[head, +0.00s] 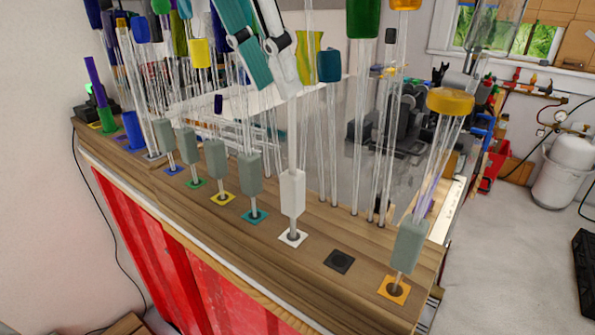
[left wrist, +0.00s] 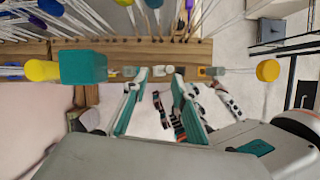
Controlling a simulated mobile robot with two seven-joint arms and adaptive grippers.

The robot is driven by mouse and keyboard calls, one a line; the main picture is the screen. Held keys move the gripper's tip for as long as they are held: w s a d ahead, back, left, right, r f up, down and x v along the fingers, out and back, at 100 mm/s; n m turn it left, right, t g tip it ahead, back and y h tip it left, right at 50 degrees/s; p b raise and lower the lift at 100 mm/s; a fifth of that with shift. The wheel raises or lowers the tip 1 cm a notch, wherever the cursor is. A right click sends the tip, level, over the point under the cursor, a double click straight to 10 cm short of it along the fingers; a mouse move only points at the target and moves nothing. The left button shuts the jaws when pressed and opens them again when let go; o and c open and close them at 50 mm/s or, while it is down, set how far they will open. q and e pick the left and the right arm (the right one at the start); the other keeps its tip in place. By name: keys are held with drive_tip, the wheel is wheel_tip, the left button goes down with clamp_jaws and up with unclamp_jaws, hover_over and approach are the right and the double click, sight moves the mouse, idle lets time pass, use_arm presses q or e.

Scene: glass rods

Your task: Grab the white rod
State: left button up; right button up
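The white rod (head: 291,193) stands upright in a white-marked hole (head: 292,238) near the right end of the wooden rack (head: 318,285). It has a white block low on its clear shaft. Its upper end is hidden behind or between the fingers of my left gripper (head: 268,65). That gripper, with teal and white fingers, is at the upper part of the rod. In the left wrist view the fingers (left wrist: 158,78) are spread apart at the rack. I cannot tell whether they touch the rod. My right gripper is not in view.
Rods with grey blocks stand left of the white rod, the nearest in a teal-marked hole (head: 254,216). A black-marked hole (head: 339,261) to the right is empty. Beyond it stands a rod with an orange cap (head: 451,101). More clear rods stand behind.

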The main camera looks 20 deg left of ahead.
sight(289, 109)
use_arm(q)
drive_tip(key=x, duration=0.6)
drive_tip(key=shift+d+f+p, duration=0.3)
drive_tip(key=shift+d, duration=0.15)
drive_tip(key=shift+s, duration=0.1)
drive_tip(key=shift+c, duration=0.4)
clamp_jaws()
